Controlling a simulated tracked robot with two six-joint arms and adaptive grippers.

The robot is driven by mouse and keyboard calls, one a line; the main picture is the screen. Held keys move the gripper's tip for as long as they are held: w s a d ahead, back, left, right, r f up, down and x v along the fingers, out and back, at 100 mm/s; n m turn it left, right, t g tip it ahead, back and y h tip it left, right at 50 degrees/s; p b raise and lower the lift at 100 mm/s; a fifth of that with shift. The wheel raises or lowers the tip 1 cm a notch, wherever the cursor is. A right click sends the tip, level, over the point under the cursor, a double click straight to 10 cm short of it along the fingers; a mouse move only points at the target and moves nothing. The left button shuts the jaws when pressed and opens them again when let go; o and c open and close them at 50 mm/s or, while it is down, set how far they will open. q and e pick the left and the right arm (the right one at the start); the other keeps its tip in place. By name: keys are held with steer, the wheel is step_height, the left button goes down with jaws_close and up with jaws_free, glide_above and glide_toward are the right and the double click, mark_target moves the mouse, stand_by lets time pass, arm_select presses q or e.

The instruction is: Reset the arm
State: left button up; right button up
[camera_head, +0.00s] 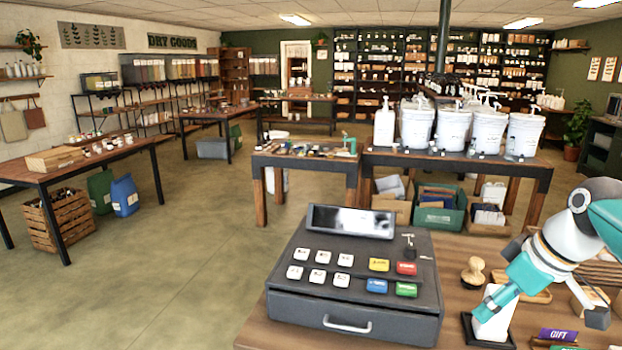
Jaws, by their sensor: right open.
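My right arm comes in from the right edge, its teal, white and dark links bent over the counter. My right gripper (540,309) points down above the counter, its fingers spread wide and nothing seen between them. One finger overlaps a white object on a black base (489,333) in the picture; I cannot tell if they touch. My left gripper and left arm are not in view.
A dark cash register (355,318) stands left of the gripper on the wooden counter (262,331). A wooden stamp (473,271) and a purple gift card (558,335) lie near the arm. White pump buckets (452,128) stand on a table behind. Open floor lies left.

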steer(key=s+a+f+g, duration=0.2)
steer(key=a+f, duration=0.1)
steer(key=f, duration=0.8)
steer(key=s+a+f+g+y, duration=0.1)
steer(key=s+a+f+g, duration=0.2)
steer(key=f, duration=0.7)
steer(key=s+a+f+g, duration=0.2)
steer(key=a+f, duration=0.2)
steer(key=f, duration=0.7)
steer(key=s+a+f+m+t, duration=0.2)
steer(key=s+a+f+m, duration=0.2)
steer(key=s+f, duration=0.3)
steer(key=s+a+f+m+t, duration=0.1)
steer(key=s+a+f+m, duration=0.3)
steer(key=s+f, duration=0.3)
steer(key=shift+a+f+t+y, duration=0.15)
steer(key=shift+f+t+y, duration=0.2)
steer(key=shift+f, duration=0.5)
steer(key=c, duration=0.4)
